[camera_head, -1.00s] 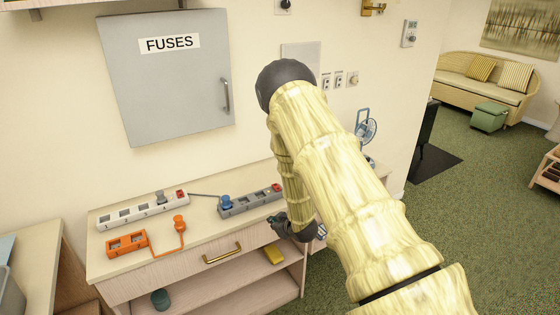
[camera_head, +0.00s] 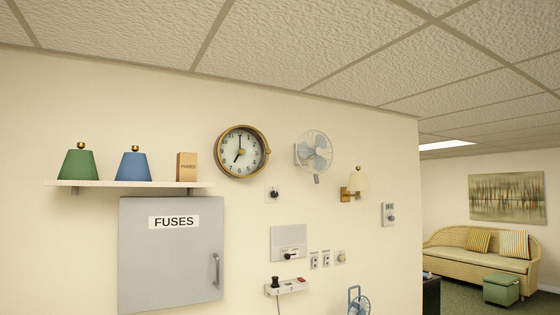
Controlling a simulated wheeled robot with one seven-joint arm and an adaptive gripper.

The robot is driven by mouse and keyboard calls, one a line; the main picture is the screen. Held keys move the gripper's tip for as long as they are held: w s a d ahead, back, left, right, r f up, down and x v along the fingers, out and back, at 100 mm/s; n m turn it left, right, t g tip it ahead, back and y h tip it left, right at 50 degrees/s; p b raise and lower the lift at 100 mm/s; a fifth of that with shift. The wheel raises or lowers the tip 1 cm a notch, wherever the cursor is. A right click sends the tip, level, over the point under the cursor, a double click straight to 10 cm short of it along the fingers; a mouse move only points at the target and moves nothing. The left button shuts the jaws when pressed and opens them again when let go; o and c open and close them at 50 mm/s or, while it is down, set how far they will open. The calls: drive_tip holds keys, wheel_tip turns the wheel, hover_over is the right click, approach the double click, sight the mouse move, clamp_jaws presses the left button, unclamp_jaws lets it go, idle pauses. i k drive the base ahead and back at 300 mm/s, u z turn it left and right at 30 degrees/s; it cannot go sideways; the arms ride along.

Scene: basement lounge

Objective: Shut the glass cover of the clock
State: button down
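The round clock (camera_head: 241,151) hangs high on the wall, above and right of the fuse box. It has a pale dial, dark hands and a brass-coloured rim. A small brass knob (camera_head: 267,151) shows at the right edge of the rim. The glass itself is hard to make out, and I cannot tell how far its cover stands from the dial. My gripper and arm are not in view.
A shelf (camera_head: 140,184) left of the clock holds green and blue shades and a small box. The grey fuse box (camera_head: 170,254) is below. A wall fan (camera_head: 315,153) and wall lamp (camera_head: 355,184) are to the right.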

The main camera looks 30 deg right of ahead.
sight(268, 152)
drive_tip(key=k, duration=0.1)
drive_tip(key=z, duration=1.95)
drive_tip(key=i, duration=1.2)
drive_tip(key=u, duration=1.8)
